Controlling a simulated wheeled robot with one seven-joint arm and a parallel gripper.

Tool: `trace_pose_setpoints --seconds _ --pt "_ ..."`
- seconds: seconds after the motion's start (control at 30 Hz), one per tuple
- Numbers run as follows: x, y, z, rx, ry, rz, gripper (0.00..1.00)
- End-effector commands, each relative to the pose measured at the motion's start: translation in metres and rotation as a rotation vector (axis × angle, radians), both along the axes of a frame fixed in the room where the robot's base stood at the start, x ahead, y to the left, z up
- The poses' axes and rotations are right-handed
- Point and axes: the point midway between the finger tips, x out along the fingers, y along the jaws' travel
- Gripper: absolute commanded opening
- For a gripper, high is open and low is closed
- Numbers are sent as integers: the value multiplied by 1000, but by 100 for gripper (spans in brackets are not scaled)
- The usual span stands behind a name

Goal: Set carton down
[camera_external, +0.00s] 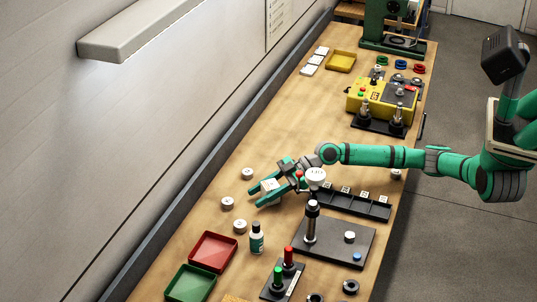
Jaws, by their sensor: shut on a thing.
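My gripper (257,196) reaches from the right over the middle of the workbench, its two teal fingers pointing left. It is shut on a small white carton (269,186), which shows between the fingers. The fingers hide part of the carton's sides. From this view I cannot tell whether the carton's underside touches the bench or hangs just above it.
Round white pieces (227,203) lie left of my gripper. A black slotted rack (352,203) is to its right. A small bottle (257,238), a red tray (213,251) and a green tray (190,283) stand nearer. A yellow box (382,97) stands farther back. Bare wood lies beyond my gripper.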

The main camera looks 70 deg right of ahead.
Motion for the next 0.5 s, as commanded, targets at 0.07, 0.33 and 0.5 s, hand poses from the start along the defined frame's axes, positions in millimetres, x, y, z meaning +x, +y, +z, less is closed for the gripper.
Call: trace_pose_setpoints --seconds 0.07,0.33,0.5 --pt "0 0 1 0 -2 -1 13" --pt "0 0 -1 -1 -1 0 58" --pt "0 0 -1 -1 -1 0 58"
